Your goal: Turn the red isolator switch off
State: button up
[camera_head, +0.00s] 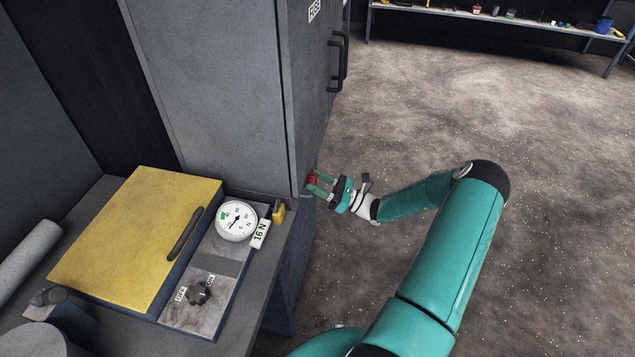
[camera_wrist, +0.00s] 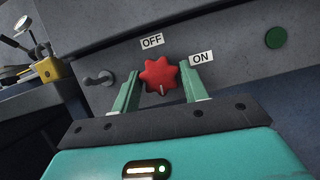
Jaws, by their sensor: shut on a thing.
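The red isolator switch (camera_wrist: 159,76) is a lobed knob on a grey panel in the wrist view. A white OFF label (camera_wrist: 152,41) is above it and a white ON label (camera_wrist: 201,57) is to its upper right. A short pale mark shows on the knob's lower part. My gripper (camera_wrist: 160,84) has one green finger on each side of the knob and is shut on it. In the head view the red switch (camera_head: 312,179) shows small at the cabinet's lower edge, partly hidden by my gripper (camera_head: 317,184).
A green round button (camera_wrist: 276,38) and a grey latch (camera_wrist: 98,79) are on the same panel. In the head view a grey cabinet (camera_head: 220,80) stands above a bench with a yellow-lidded box (camera_head: 130,235) and a gauge (camera_head: 236,221). The floor to the right is clear.

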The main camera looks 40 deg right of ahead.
jog(key=shift+n+y, duration=0.4)
jog(key=shift+n, duration=0.4)
jog(key=o, duration=1)
jog(key=shift+g, duration=0.3)
jog(key=shift+d, duration=0.1)
jog(key=v, duration=1.3)
jog(key=shift+s+d+f, duration=0.15)
jog(key=shift+s+d, duration=0.05)
jog(key=shift+s, duration=0.1)
